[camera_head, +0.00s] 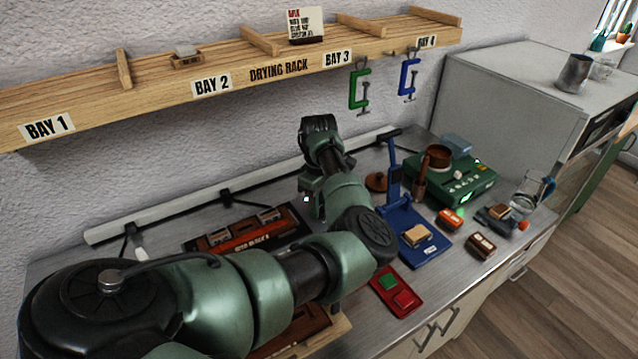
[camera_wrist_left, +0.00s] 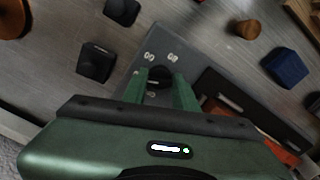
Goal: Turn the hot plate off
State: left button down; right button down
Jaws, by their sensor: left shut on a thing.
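In the left wrist view a grey panel (camera_wrist_left: 195,50) with white dial numbers carries a round black knob (camera_wrist_left: 160,74). My left gripper (camera_wrist_left: 160,82) has its two green fingers on either side of this knob and is shut on it. The knob's pointer is too small to read. In the head view my left arm reaches across the bench, and its wrist (camera_head: 318,150) is near the wall; the fingertips and the grey panel are hidden there. A green unit (camera_head: 450,190) with a copper pot (camera_head: 438,157) on top stands at the right. My right gripper is not in view.
A blue stand (camera_head: 428,243), red pad (camera_head: 397,290), and small blocks lie near the bench's front right. A dark tray (camera_head: 205,243) lies left of my wrist. The drying rack (camera_head: 170,85) and hanging clamps (camera_head: 360,88) are above.

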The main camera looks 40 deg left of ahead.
pick_arm(q)
jog(key=n+p, duration=0.1)
jog(key=n, duration=0.1)
jog(key=shift+r+n, duration=0.15)
jog(key=shift+n, duration=0.25)
jog(key=n+p, duration=0.1)
jog(key=n, duration=0.2)
jog(key=shift+n, duration=0.4)
jog(key=n, duration=0.3)
jog(key=shift+a, duration=0.1)
jog(key=shift+n+p, duration=0.3)
jog(key=shift+n, duration=1.5)
jog(key=c, duration=1.1)
grip_release()
